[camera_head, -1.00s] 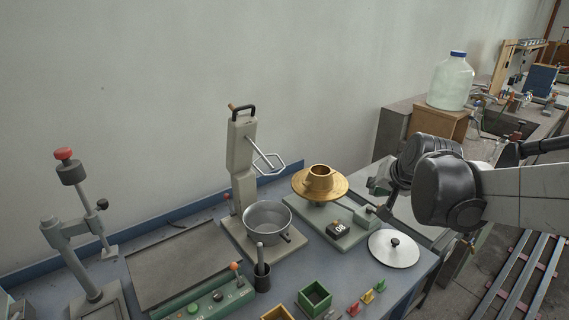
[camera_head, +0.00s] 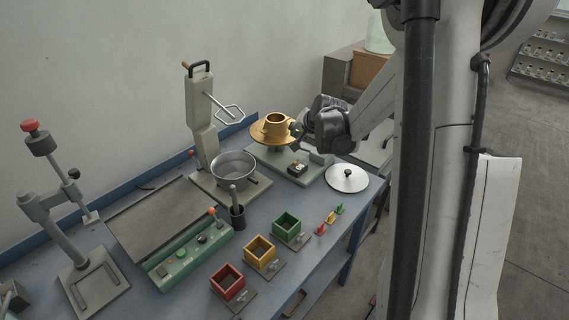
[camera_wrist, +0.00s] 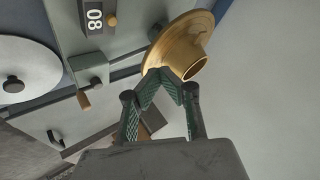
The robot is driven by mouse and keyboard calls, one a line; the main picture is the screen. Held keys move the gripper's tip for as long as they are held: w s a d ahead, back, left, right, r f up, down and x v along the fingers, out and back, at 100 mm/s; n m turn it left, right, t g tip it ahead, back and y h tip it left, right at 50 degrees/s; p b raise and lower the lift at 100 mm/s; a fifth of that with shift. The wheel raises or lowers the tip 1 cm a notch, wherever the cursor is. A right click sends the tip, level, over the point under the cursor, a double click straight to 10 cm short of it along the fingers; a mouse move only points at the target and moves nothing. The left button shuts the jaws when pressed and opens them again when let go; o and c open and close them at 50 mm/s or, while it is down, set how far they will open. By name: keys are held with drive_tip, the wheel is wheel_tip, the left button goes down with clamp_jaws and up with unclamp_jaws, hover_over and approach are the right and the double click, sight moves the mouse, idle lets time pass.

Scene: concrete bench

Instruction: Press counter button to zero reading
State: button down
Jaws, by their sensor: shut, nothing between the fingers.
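The counter (camera_head: 297,169) is a small dark block with two white digits, an 8 and a 0, on a grey-green base (camera_head: 318,172). It also shows at the top left of the wrist view (camera_wrist: 93,17), with a small brass knob (camera_wrist: 111,21) beside it. A brass dish with a raised cup (camera_head: 272,126) stands on the same base, behind the counter. My gripper (camera_wrist: 164,74) is shut and empty. In the wrist view its fingertips overlap the brass dish's rim; I cannot tell whether they touch. In the head view it (camera_head: 296,131) is right beside the dish, above and behind the counter.
A round white lid (camera_head: 347,180) lies to the right of the counter. A metal pot (camera_head: 233,172) under a lever press (camera_head: 201,120) stands to the left. Several coloured boxes, including a green one (camera_head: 287,224), and small pegs (camera_head: 331,218) lie in front.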

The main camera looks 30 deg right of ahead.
sight(295, 162)
drive_tip(key=shift+w+f, duration=0.1)
drive_tip(key=shift+f, duration=0.1)
idle(0.3)
wheel_tip(295, 162, down, 8)
drive_tip(key=b, duration=0.5)
drive_tip(key=shift+r, duration=0.15)
drive_tip(key=shift+f+b, duration=0.35)
drive_tip(key=shift+f, duration=0.15)
drive_tip(key=shift+f, duration=0.1)
idle(0.8)
drive_tip(key=shift+f+b, duration=0.35)
drive_tip(key=shift+b, duration=0.2)
drive_tip(key=shift+f+b, duration=0.4)
idle(0.6)
drive_tip(key=shift+r, duration=0.1)
drive_tip(key=shift+r+p, duration=0.4)
drive_tip(key=shift+r, duration=0.35)
drive_tip(key=shift+r, duration=0.1)
